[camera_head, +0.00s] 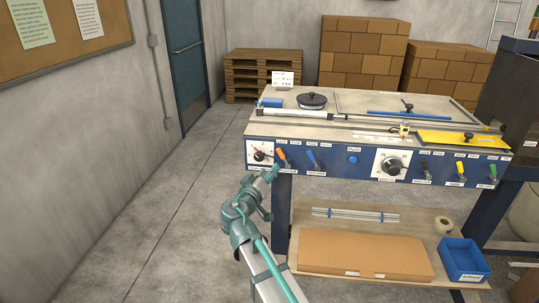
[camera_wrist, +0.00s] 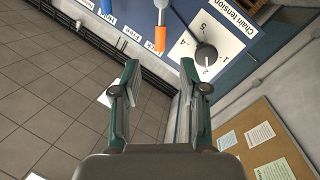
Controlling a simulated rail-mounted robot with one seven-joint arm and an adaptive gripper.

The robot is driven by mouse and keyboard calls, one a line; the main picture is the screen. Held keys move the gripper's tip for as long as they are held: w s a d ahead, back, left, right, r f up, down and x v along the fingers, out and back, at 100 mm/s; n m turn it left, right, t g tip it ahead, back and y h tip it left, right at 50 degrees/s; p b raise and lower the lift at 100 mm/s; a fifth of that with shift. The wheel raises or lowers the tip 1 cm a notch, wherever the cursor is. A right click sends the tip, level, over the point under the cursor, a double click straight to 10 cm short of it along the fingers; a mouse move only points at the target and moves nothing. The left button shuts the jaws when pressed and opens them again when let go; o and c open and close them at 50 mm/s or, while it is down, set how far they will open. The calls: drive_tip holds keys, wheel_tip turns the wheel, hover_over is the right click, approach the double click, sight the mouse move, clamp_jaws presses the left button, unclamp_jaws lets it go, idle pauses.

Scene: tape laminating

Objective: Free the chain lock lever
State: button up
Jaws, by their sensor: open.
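The orange-handled lever (camera_head: 282,154) is on the left part of the machine's blue front panel, between the chain tension dial (camera_head: 259,155) and a blue-handled lever (camera_head: 312,156). I cannot read in these views whether its label says chain lock. In the wrist view the orange handle (camera_wrist: 160,38) on its grey shaft is at top centre, beyond the gap between my fingers. The dial (camera_wrist: 205,54) shows to its right. My gripper (camera_wrist: 159,68) is open and empty, with the fingers apart from the lever. In the head view my gripper (camera_head: 271,172) is just below and left of the lever.
More levers, including a yellow one (camera_head: 461,179), and a large dial (camera_head: 391,165) line the panel to the right. A lower shelf holds a cardboard box (camera_head: 360,254) and a blue bin (camera_head: 462,262). The floor left of the machine is clear.

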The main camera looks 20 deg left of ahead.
sight(279, 153)
drive_tip(key=shift+m, duration=0.4)
drive_tip(key=shift+w+a+r+p, duration=0.1)
drive_tip(key=shift+w+p, duration=0.55)
drive_tip(key=shift+w, duration=1.15)
drive_tip(key=shift+w+a+r+p, duration=0.15)
drive_tip(key=shift+w+p, duration=0.45)
drive_tip(key=shift+w, duration=1.25)
drive_tip(key=shift+w+a+r+p, duration=0.1)
drive_tip(key=shift+w+p, duration=0.55)
drive_tip(key=shift+w, duration=1.15)
clamp_jaws()
